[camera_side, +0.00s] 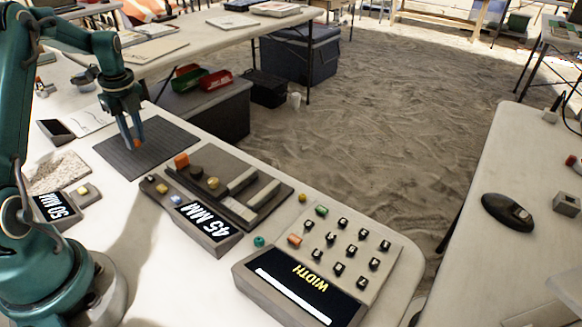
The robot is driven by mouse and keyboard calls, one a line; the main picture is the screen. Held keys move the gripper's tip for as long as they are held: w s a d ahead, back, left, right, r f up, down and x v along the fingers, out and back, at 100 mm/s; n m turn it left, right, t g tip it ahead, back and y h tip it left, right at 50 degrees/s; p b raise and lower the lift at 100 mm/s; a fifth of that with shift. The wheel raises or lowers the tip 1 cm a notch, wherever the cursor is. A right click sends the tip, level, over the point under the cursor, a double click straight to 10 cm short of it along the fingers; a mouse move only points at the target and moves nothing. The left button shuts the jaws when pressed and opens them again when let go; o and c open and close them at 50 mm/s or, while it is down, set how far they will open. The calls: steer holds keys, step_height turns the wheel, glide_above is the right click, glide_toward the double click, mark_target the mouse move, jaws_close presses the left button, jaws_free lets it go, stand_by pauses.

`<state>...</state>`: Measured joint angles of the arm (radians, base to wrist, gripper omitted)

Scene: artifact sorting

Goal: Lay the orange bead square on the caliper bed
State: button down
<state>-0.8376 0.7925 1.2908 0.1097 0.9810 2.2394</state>
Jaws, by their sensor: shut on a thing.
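My gripper (132,143) points down over the dark ribbed mat (165,157) at the left. It is shut on a small orange piece, which I take to be the orange bead (137,145); the fingers hide most of it. Whether it touches the mat is unclear. The caliper bed (215,175) is a dark slab to the right, with pale grey jaw bars (262,196) and a display (203,225) reading 45 MM.
A WIDTH display (300,290) with a keypad (345,245) stands at the front right. A teal bead (259,241) and a yellow bead (302,197) lie near the caliper. A 50 MM display (56,206) is at the left.

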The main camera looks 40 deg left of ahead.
steer(key=shift+f, duration=0.85)
steer(key=shift+f, duration=0.1)
steer(key=c, duration=0.7)
jaws_free()
steer(key=shift+c, duration=0.2)
